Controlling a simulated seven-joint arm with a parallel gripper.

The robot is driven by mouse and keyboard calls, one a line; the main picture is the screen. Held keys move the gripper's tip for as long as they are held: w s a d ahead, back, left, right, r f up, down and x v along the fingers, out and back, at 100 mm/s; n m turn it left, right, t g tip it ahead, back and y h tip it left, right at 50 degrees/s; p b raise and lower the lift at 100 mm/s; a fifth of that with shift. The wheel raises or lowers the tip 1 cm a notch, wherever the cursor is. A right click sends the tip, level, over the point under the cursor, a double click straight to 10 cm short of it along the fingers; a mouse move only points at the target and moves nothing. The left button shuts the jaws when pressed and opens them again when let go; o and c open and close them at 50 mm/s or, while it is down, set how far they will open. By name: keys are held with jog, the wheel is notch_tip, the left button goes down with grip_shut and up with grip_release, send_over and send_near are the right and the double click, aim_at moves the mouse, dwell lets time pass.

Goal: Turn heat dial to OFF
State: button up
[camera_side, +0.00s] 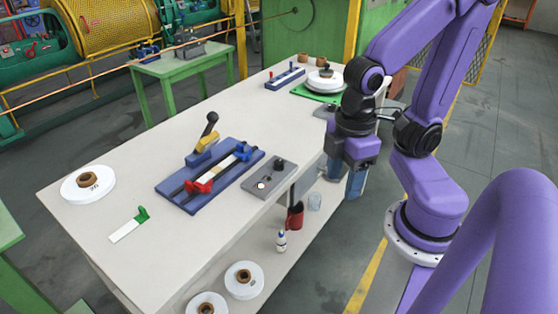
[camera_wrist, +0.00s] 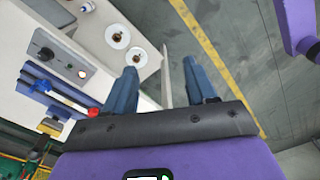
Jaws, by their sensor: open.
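A grey plate (camera_side: 256,188) with a black dial knob (camera_side: 279,163) and a small pale round spot lies near the right edge of the table. In the wrist view the same plate (camera_wrist: 66,63) and dark knob (camera_wrist: 45,54) show at the upper left. I cannot read any marking or the dial's setting. My gripper (camera_side: 346,177) points down just off the table's right edge, to the right of the plate and apart from it. In the wrist view my gripper (camera_wrist: 160,72) has its two blue fingers spread with nothing between them.
White spools (camera_side: 244,279), a red mug (camera_side: 294,216) and a small bottle (camera_side: 282,240) are on the lower shelf. The table's middle (camera_side: 225,115) is clear.

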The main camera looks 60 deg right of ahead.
jog(key=w+m, duration=0.8)
jog(key=m, duration=2.4)
send_over(279, 161)
notch_tip(279, 161, down, 17)
jog(key=shift+s+r, duration=0.1)
grip_shut()
